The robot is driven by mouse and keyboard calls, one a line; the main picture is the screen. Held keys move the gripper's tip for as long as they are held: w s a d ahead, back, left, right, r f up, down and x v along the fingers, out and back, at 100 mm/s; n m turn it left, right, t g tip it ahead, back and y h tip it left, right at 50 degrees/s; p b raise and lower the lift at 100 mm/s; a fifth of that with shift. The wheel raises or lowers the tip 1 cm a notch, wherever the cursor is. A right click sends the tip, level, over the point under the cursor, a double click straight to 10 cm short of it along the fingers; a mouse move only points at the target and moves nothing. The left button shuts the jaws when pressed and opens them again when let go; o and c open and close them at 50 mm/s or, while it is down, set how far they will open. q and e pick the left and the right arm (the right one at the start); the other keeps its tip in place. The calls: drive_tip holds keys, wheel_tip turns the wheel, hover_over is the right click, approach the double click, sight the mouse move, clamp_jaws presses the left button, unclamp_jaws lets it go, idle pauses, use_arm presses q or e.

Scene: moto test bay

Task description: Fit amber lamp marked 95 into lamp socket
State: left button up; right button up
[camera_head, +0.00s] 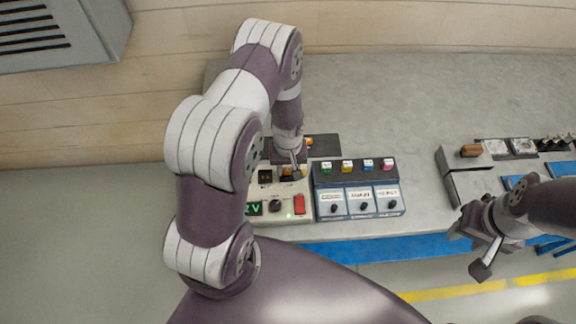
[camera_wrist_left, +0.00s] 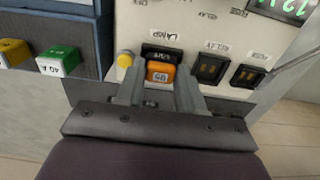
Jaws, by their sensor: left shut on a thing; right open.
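The amber lamp (camera_wrist_left: 160,73) is an orange block with an upside-down mark that reads like 95. My left gripper (camera_wrist_left: 160,92) is shut on it, one finger on each side. The lamp socket (camera_wrist_left: 162,54) is a dark recess under the LAMP label on the pale test panel (camera_wrist_left: 218,35). The lamp overlaps the socket's near edge; I cannot tell whether it is inside or just above. In the head view my left gripper (camera_head: 298,168) is over the panel (camera_head: 264,192), its tips partly hidden. My right gripper (camera_head: 468,250) is open and empty, off the bench front at right.
A blue box (camera_head: 358,190) with coloured blocks adjoins the panel. Another orange piece (camera_head: 309,142) lies behind on a dark mat. The bench's back middle is clear.

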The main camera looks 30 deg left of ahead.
use_arm(q)
drive_tip(key=o, duration=1.1)
wheel_tip(320, 180, up, 7)
drive_tip(key=p, duration=0.6)
